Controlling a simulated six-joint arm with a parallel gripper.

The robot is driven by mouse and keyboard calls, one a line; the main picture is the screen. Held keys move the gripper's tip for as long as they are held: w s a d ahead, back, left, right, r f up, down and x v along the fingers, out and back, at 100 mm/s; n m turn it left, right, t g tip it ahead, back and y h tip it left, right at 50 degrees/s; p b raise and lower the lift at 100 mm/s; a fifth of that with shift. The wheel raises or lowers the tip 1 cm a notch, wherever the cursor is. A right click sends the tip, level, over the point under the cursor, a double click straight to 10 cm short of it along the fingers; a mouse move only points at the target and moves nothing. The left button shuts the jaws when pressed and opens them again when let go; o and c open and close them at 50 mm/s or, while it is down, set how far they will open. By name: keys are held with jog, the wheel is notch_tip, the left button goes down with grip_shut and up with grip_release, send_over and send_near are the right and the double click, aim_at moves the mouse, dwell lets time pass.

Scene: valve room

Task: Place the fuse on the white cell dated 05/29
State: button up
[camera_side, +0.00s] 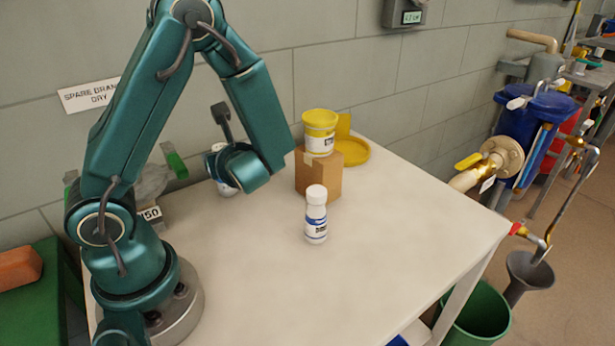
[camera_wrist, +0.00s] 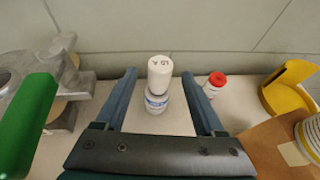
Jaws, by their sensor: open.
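My gripper (camera_wrist: 158,74) is open, its two blue fingers spread on either side of a white bottle (camera_wrist: 157,104) with a white cap bearing small dark letters. The bottle stands upright between and slightly beyond the fingers, with gaps on both sides. In the side view a white bottle (camera_side: 221,176) is partly hidden behind my wrist, and the fingers are not visible. A second white bottle (camera_side: 316,222) with a blue label stands upright on the table (camera_side: 250,275). I cannot make out a fuse, a cell or a 05/29 date in either view.
A yellow tub (camera_side: 319,133) stands on a cardboard box (camera_side: 320,175), with a yellow holder (camera_side: 353,152) behind. A small red-capped container (camera_wrist: 214,84) stands right of my fingers. Grey metal fittings (camera_wrist: 67,85) and a green handle (camera_wrist: 25,120) are at left. The table's front is clear.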

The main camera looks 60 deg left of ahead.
jog(key=shift+v, duration=2.7)
